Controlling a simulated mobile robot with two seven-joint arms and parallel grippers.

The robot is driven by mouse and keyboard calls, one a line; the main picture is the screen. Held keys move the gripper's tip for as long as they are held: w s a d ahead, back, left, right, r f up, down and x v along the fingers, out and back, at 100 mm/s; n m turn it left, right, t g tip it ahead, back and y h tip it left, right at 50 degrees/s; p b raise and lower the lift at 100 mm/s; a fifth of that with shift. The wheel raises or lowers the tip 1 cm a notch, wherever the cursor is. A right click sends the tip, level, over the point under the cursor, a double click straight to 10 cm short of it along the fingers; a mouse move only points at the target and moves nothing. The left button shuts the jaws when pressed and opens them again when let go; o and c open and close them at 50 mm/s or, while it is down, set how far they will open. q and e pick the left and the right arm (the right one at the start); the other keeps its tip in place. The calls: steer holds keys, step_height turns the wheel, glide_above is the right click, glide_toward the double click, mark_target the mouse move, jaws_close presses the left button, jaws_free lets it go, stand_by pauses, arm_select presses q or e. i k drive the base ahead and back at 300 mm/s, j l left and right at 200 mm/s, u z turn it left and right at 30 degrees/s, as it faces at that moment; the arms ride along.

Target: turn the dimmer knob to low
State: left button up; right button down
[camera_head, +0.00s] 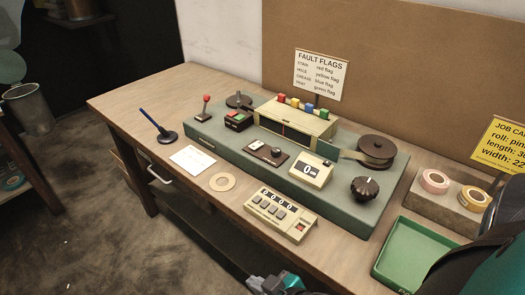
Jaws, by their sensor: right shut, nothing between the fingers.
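A black fluted dimmer knob (364,189) sits on the right front of the grey-green machine base (330,213). Its pointer setting is too small to read. My right gripper (274,283) shows at the bottom edge, partly cut off, in front of the table and well short of the knob. It is shut and empty. My left gripper is not in view.
A keypad box (281,214) stands in front of the machine, left of the knob. A dark reel (376,150) is behind the knob. A green tray (415,250) and tape rolls (435,181) lie to the right.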

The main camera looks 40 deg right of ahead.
mark_target(276, 152)
steer(key=i+j+z, duration=0.1)
steer(key=z, duration=0.35)
steer(key=j+z, duration=0.3)
steer(key=z, duration=0.15)
steer(key=j+z, duration=0.3)
steer(key=z, duration=0.15)
steer(key=i, duration=0.05)
